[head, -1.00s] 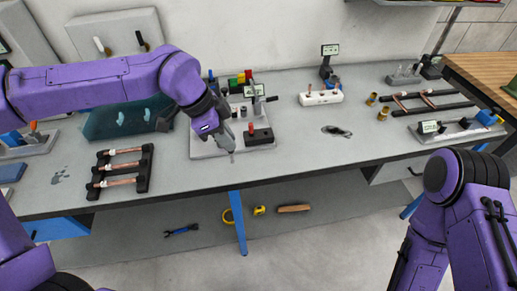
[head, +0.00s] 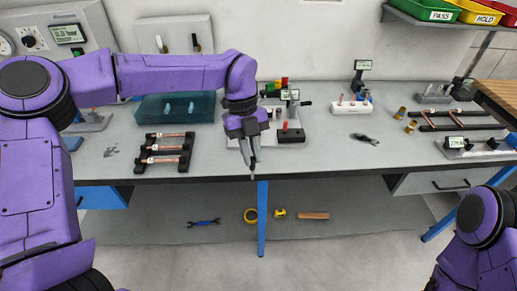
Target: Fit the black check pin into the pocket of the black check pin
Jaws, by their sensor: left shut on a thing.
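My left gripper (head: 253,163) points down at the front edge of the workbench, in front of the grey fixture plate (head: 240,141). It is shut on a small thin thing, of which a dark tip (head: 253,177) shows below the fingers; it is too small to identify surely as the black check pin. A black block (head: 291,135) with a red-topped pin (head: 285,127) stands on the plate, right of the gripper. The pocket of the black check pin cannot be made out. My right arm shows at the lower right; its gripper is out of view.
A black rack with copper tubes (head: 163,147) stands left of the gripper, with a teal bin (head: 176,108) behind. A white block (head: 354,106) and a dark flat item (head: 364,138) lie to the right. Bare bench lies between the plate and that item.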

